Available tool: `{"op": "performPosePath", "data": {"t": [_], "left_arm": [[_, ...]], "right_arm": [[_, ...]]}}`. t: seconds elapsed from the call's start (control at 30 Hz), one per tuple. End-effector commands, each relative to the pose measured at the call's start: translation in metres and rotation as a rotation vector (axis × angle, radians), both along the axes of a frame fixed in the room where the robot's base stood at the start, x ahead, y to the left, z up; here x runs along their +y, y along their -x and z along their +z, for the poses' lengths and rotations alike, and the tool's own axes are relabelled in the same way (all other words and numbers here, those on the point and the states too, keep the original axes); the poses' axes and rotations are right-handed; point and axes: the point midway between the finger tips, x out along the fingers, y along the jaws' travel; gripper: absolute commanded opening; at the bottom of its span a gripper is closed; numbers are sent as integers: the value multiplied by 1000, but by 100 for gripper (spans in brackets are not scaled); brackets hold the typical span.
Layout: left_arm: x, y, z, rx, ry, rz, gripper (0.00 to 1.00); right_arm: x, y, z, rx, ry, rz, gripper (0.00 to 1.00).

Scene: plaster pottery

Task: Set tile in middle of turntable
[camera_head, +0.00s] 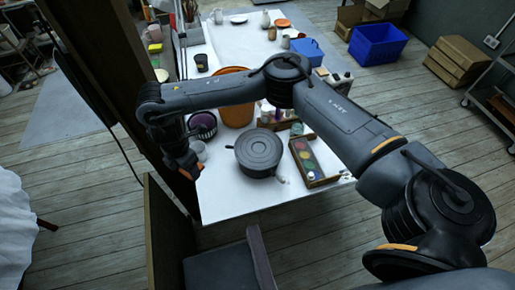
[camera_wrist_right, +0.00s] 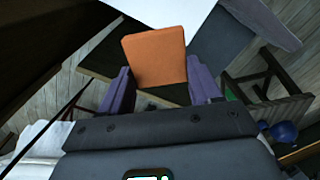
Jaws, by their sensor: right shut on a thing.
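The turntable (camera_head: 258,149) is a dark grey disc with ringed top, standing near the front of the white table; its top is empty. My right arm reaches across from the right, and its gripper (camera_head: 184,163) is at the table's left edge, left of the turntable and apart from it. In the right wrist view the gripper (camera_wrist_right: 161,82) has its two purple fingers shut on a flat, square orange tile (camera_wrist_right: 154,55). In the head view only a little orange shows at the gripper. My left gripper is not in view.
A palette box (camera_head: 313,163) with coloured rounds stands right of the turntable. A chair (camera_head: 232,262) stands at the table's front. A dark post rises at the left.

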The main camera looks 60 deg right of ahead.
Motion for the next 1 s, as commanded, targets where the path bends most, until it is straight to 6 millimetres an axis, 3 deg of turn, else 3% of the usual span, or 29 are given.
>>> {"op": "performPosePath", "data": {"t": [0.27, 0.47, 0.57, 0.73, 0.9, 1.0], "left_arm": [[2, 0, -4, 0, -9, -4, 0], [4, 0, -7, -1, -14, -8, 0], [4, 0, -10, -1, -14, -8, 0], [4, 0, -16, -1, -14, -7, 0], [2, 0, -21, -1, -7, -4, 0], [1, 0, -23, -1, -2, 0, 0]], "right_arm": [[-48, 6, -1, 0, -2, 532, 31], [-99, 17, -4, 1, -4, 888, 31], [-133, 27, -6, 0, -5, 1050, 31], [-207, 57, -9, -2, -7, 1273, 31], [-275, 97, -12, -3, -9, 1358, 31], [-306, 119, -13, -4, -10, 1354, 31]]}}
